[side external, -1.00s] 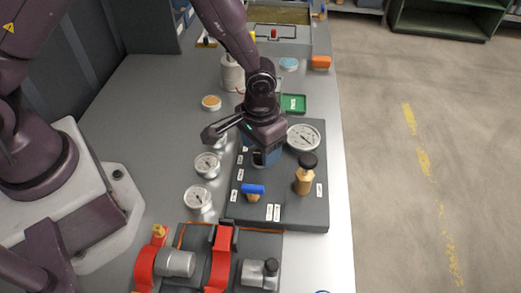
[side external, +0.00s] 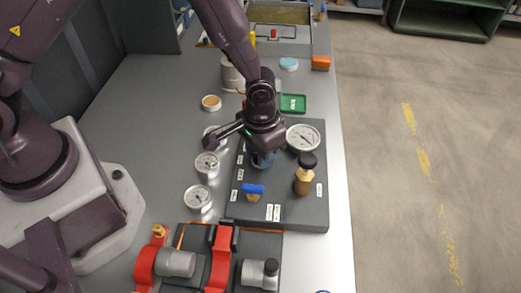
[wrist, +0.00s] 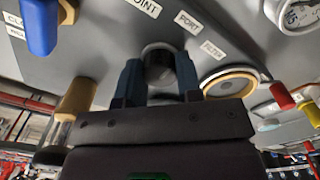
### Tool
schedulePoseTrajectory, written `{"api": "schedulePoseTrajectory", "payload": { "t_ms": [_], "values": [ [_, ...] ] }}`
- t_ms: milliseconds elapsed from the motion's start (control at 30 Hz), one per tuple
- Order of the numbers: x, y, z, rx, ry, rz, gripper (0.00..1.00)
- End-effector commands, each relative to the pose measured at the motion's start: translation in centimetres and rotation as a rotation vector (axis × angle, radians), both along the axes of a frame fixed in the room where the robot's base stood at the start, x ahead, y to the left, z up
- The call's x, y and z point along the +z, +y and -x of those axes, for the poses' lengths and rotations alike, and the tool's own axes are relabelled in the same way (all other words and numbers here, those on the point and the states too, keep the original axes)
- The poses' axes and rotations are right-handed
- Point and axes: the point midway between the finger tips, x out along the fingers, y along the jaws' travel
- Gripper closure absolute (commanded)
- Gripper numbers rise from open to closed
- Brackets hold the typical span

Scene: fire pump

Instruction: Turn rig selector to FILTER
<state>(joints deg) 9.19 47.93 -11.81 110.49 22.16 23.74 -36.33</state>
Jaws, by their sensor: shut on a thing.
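My gripper (side external: 262,162) is low over the dark grey panel (side external: 290,212), with its blue fingers pointing down at it. In the wrist view my gripper (wrist: 159,78) has one finger on each side of a dark round knob (wrist: 158,60), which I take for the rig selector, and is shut on it. The knob is mostly hidden by my gripper in the side view. White labels on the panel read PORT (wrist: 187,22) and FILTER (wrist: 213,49), and one ends in POINT (wrist: 147,8). I cannot tell which label the knob points to.
A blue-handled valve (side external: 253,190) and a brass valve with black knob (side external: 305,177) stand on the near part of the panel. A large gauge (side external: 303,138) sits right of my gripper. Smaller gauges (side external: 198,198) stand left of the panel. Red clamps (side external: 220,258) are nearer.

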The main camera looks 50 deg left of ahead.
Motion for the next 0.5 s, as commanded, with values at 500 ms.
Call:
{"api": "schedulePoseTrajectory", "payload": {
  "t_ms": [500],
  "values": [
    [0.05,0.05,0.02,-0.348,0.002,-0.001,0.91]
  ]
}}
